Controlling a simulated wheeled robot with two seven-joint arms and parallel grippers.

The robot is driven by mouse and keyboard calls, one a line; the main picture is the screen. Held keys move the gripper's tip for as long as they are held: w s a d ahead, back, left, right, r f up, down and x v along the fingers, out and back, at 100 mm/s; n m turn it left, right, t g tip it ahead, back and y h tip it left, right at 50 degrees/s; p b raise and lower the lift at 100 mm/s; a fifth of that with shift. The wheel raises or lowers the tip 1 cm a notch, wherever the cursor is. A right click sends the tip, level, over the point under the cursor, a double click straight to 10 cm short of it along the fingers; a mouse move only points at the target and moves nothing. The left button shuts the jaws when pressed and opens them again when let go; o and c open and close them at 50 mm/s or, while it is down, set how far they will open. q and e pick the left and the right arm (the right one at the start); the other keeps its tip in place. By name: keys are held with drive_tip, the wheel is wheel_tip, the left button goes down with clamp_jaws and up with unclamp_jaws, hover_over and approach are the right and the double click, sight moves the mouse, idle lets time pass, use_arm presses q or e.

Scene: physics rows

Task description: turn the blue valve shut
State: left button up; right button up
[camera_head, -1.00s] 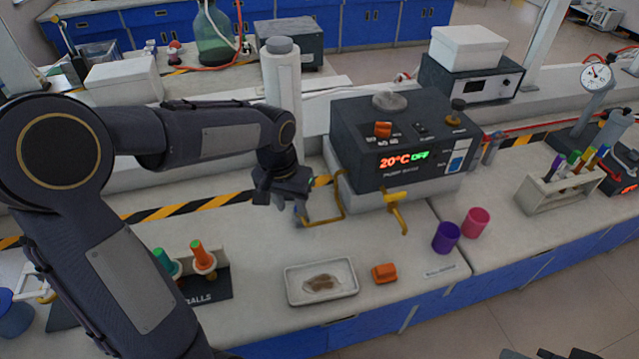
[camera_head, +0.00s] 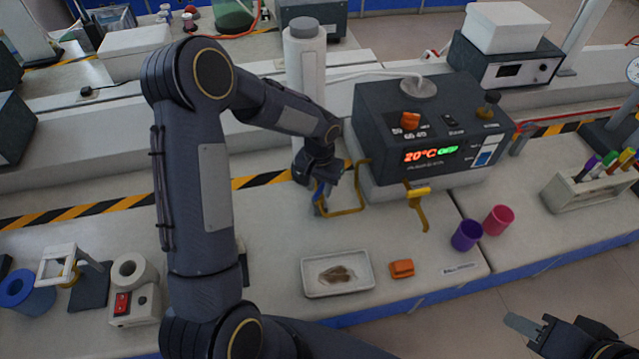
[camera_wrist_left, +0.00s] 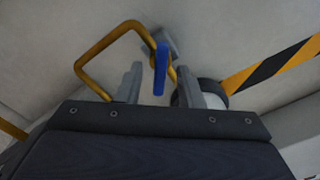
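The blue valve handle (camera_wrist_left: 161,70) is a flat upright lever in the left wrist view, beside a yellow pipe loop (camera_wrist_left: 95,60) and a grey fitting. In the head view a little of the blue handle (camera_head: 319,193) shows below my left gripper (camera_head: 318,187), at the left end of the yellow pipe (camera_head: 346,212). In the wrist view my left gripper (camera_wrist_left: 160,85) is open, one grey finger on each side of the handle, with gaps visible. Whether either finger touches it I cannot tell. My right gripper (camera_head: 535,333) is at the lower right, partly cut off, far from the valve.
A heating bath unit (camera_head: 430,130) with a lit display stands right of the valve, with a yellow tap (camera_head: 417,200) in front. A white tray (camera_head: 310,282), an orange block (camera_head: 401,268) and purple (camera_head: 467,236) and pink cups (camera_head: 498,220) occupy the bench front.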

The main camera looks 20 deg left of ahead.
use_arm(q)
drive_tip(key=shift+c, duration=0.4)
clamp_jaws()
drive_tip(key=shift+m, duration=0.3)
drive_tip(key=shift+f+m+b, duration=0.1)
drive_tip(key=shift+m+b, duration=0.4)
drive_tip(key=shift+m, duration=0.1)
drive_tip(key=m+b, duration=0.1)
drive_tip(key=m, duration=0.1)
drive_tip(key=shift+m, duration=0.3)
drive_tip(key=m, duration=0.2)
drive_tip(key=shift+m, duration=0.3)
drive_tip(key=shift+m+b, duration=0.4)
drive_tip(key=shift+m, duration=1.3)
